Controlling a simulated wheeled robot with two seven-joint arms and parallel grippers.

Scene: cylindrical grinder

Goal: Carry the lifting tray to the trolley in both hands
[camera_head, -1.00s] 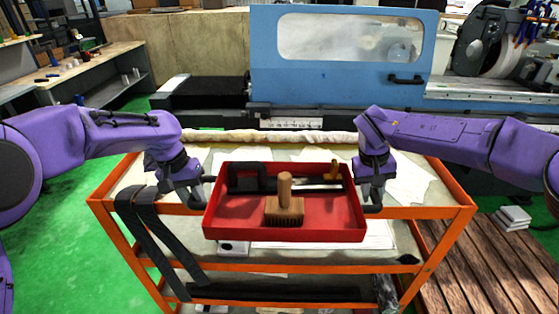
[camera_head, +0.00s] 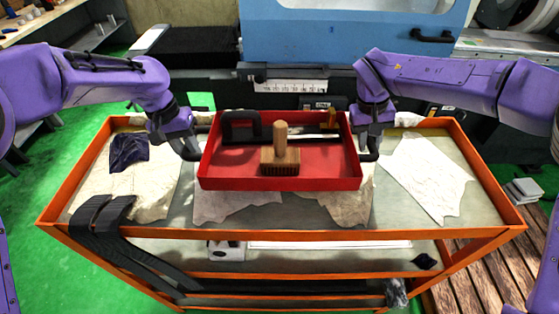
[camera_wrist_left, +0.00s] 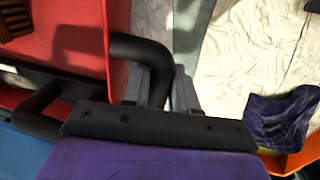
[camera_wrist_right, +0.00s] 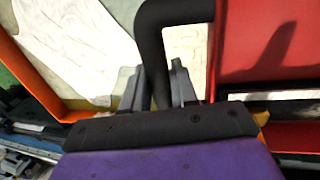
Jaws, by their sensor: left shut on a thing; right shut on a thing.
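The red lifting tray (camera_head: 225,183) is held level between my two grippers, over the top shelf of the orange trolley (camera_head: 290,234). A wooden brush (camera_head: 280,157), a black frame-shaped tool (camera_head: 240,127) and a bladed tool with a yellow end (camera_head: 331,120) lie in it. My left gripper (camera_head: 192,150) is shut on the tray's black left handle (camera_wrist_left: 150,60). My right gripper (camera_head: 370,150) is shut on the black right handle (camera_wrist_right: 165,20). The gap between the tray's underside and the shelf is hard to judge.
Pale cloths (camera_head: 425,178) and a dark blue cloth (camera_head: 128,152) lie on the trolley top. Black straps (camera_head: 110,225) hang over its front left. The blue grinder (camera_head: 340,35) stands behind. A slatted wooden platform (camera_head: 480,265) is at the right.

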